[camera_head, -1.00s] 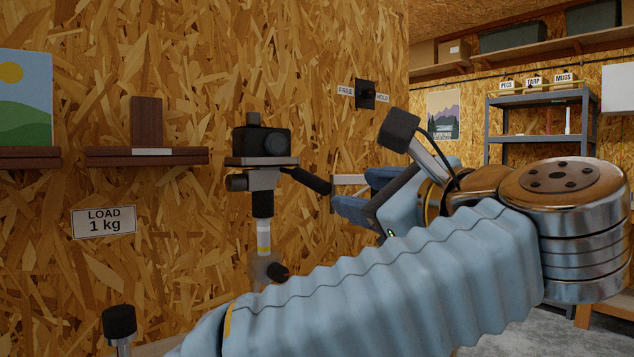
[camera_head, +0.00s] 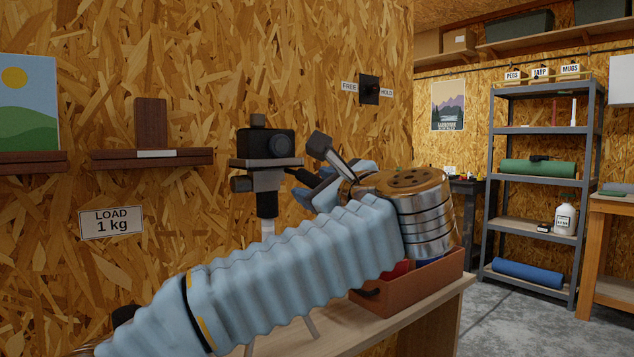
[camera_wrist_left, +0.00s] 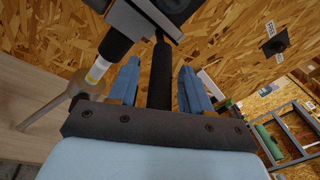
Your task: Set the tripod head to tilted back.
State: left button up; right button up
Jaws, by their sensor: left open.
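The tripod head (camera_head: 262,179) stands on its tripod in front of the chipboard wall, with a black camera (camera_head: 266,143) on its plate. The plate looks about level. A black pan handle (camera_head: 294,174) points right from the head, its outer part mostly hidden by my gripper in the head view. My left gripper (camera_head: 310,186) is at the handle. In the left wrist view the handle (camera_wrist_left: 160,72) runs between the two blue fingers of my open left gripper (camera_wrist_left: 158,82), with gaps on both sides. My right gripper is not in view.
The tripod stands on a wooden bench (camera_head: 440,304), and an orange-brown box (camera_head: 420,289) sits on it behind my arm. A FREE/HOLD switch (camera_head: 370,89) and a small shelf (camera_head: 190,157) are on the wall. A grey rack (camera_head: 489,190) stands at the right.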

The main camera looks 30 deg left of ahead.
pick_arm(q)
jog(key=shift+a, duration=0.15)
grip_shut()
dwell(0.4)
